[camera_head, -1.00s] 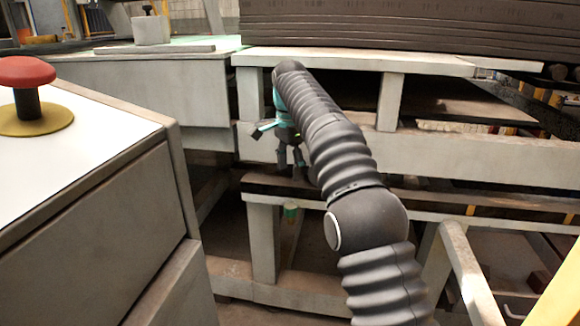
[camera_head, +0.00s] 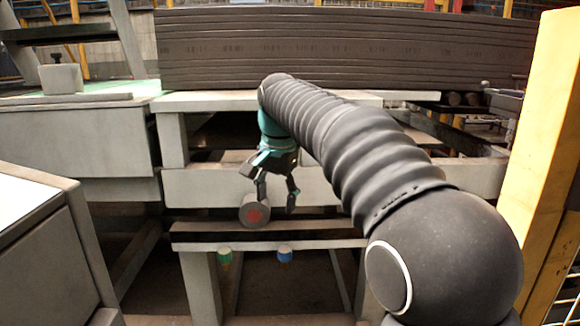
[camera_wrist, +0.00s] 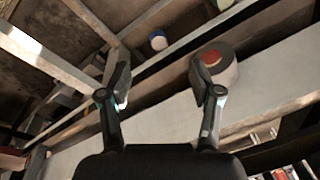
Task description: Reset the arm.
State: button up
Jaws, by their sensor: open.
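My arm (camera_head: 330,135) reaches forward and left, with its end angled down in front of the pale bench frame. My gripper (camera_head: 273,203) is open, pointing down just above a dark ledge. A dark cylinder with a red end face (camera_head: 254,212) rests on that ledge by the left finger. In the wrist view the gripper (camera_wrist: 157,80) has its fingers spread with nothing between them. The cylinder (camera_wrist: 225,68) lies outside the right finger there, close to it; I cannot tell whether they touch.
A stack of dark slabs (camera_head: 340,48) sits on the bench top above. A green-ended piece (camera_head: 225,256) and a blue-ended piece (camera_head: 285,254) show under the ledge. A yellow post (camera_head: 545,120) stands close on the right, and a grey cabinet (camera_head: 50,260) at the left.

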jog(key=s+d+f+n+t, duration=0.2)
jog(key=s+d+f, duration=0.1)
jog(key=s+d, duration=0.65)
jog(key=s+d+f+n+t, duration=0.1)
jog(key=s+d+f+n, duration=0.15)
jog(key=s+d, duration=0.7)
jog(key=s+f+n+t, duration=0.1)
jog(key=s+f, duration=0.7)
jog(key=s, duration=0.2)
jog(key=shift+f+h, duration=0.2)
jog(key=shift+h, duration=0.1)
